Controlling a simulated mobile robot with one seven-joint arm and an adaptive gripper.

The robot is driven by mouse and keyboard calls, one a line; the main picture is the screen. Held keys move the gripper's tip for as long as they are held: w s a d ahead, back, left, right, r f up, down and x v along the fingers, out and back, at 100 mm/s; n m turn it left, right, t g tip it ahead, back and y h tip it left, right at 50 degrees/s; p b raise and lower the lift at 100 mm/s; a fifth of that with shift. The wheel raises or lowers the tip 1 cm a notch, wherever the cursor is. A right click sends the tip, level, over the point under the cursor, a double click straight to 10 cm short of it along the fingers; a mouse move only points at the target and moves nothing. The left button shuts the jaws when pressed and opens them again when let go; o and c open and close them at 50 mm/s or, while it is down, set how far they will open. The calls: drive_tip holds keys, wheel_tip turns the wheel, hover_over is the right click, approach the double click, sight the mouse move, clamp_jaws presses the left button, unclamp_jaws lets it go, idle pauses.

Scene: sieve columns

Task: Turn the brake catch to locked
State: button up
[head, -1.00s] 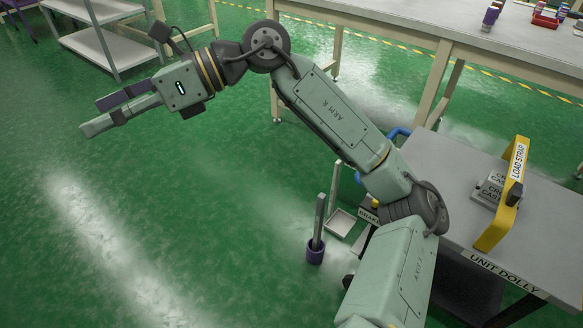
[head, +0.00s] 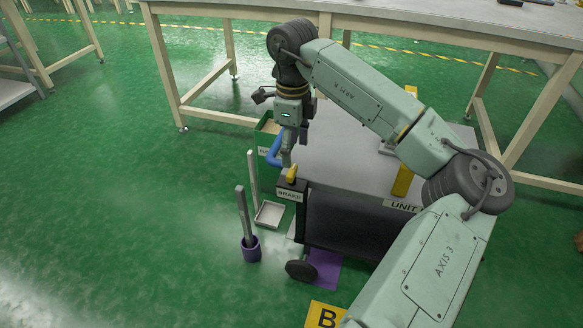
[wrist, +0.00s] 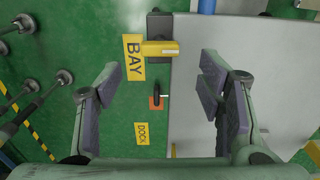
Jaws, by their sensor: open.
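The brake catch is a yellow lever (head: 292,174) on top of a dark box labelled BRAKE (head: 290,193), at the near left corner of the grey unit dolly (head: 340,158). In the wrist view the yellow lever (wrist: 160,50) lies across the picture, pointing right from above the yellow BAY sign (wrist: 133,58). My gripper (head: 287,162) points down just above the lever in the head view. In the wrist view my gripper (wrist: 158,70) is open, its fingers wide apart to either side of the lever's line. I cannot tell the remaining height gap. Nothing is held.
A blue handle (head: 275,153) and a green bin (head: 266,132) are close behind the brake box. A grey post in a purple cup (head: 251,252) and a pale tray (head: 270,214) stand on the floor to the left. A long table (head: 400,18) stands behind.

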sight(292, 170)
wheel_tip(292, 170, down, 6)
drive_tip(key=shift+a+f, duration=0.1)
drive_tip(key=shift+f, duration=0.15)
drive_tip(key=c, duration=1.1)
drive_tip(key=shift+b, duration=0.3)
drive_tip(key=shift+c, duration=0.2)
